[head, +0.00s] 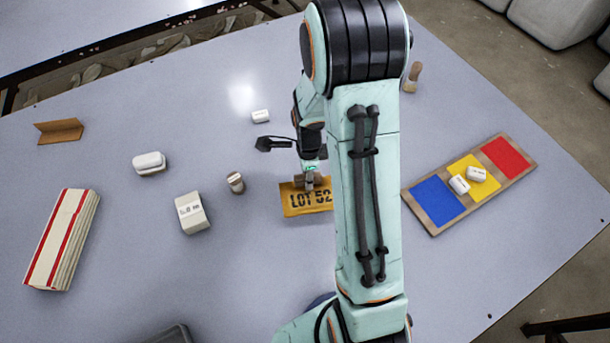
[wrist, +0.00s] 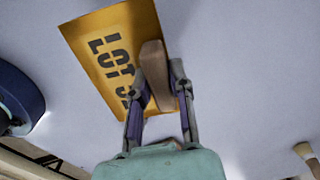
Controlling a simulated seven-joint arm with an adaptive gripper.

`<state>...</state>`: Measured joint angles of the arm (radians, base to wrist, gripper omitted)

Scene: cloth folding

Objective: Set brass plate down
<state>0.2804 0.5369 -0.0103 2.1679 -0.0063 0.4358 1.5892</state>
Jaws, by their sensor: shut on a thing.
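The brass plate (head: 294,206) is a flat yellow rectangle with black stencilled letters reading "LOT 52". It is near the middle of the table in the head view, and my arm hides its right edge. In the wrist view the plate (wrist: 100,35) lies tilted across the upper left, with its lettering partly behind a finger. A wooden grip (wrist: 153,62) stands on it. My gripper (wrist: 158,88) is shut on this grip, one finger on each side; it also shows in the head view (head: 310,176). I cannot tell whether the plate touches the table.
A board (head: 425,217) with blue, yellow and red squares lies right, two white pieces (head: 460,184) on yellow. Left are a red-striped stack (head: 62,240), a white box (head: 192,213), a small wooden-topped piece (head: 235,182) and a white block (head: 149,163). Table (head: 260,265) below the plate is clear.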

